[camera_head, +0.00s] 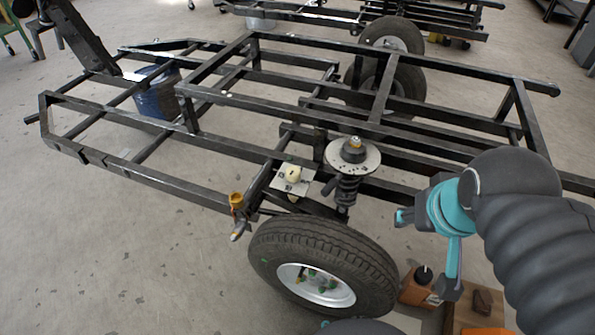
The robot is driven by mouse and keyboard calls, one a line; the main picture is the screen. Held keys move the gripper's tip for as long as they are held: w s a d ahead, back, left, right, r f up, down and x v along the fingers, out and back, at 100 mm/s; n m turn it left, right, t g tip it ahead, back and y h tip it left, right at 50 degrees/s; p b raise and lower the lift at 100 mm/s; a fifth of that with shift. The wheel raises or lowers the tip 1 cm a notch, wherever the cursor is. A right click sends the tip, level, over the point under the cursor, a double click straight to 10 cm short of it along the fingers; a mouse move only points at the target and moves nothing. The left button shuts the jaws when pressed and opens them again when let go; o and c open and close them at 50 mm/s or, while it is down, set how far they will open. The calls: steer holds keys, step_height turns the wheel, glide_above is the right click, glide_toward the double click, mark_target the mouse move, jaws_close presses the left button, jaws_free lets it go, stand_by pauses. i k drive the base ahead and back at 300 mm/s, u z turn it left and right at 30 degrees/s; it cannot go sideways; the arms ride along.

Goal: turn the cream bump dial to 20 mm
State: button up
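The cream dial (293,173) is a small round knob on a pale plate (283,186), fixed to the black frame left of the spring strut. Its setting is too small to read. The spring strut (346,190) stands upright under a pale round plate (370,164) with a dark top. My gripper (425,253) is teal with dark fingertips, to the right of the strut and well apart from the dial. Its two fingers are spread wide, with nothing between them.
The black trailer frame (190,95) spans the view. A large wheel (325,240) lies below the dial. An orange cup-like part (236,200) hangs at the left. Open floor lies at the lower left.

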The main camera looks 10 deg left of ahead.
mark_target(293, 173)
steer(key=k, duration=1.2)
steer(key=u, duration=0.8)
steer(key=i, duration=1.35)
steer(key=z, duration=0.55)
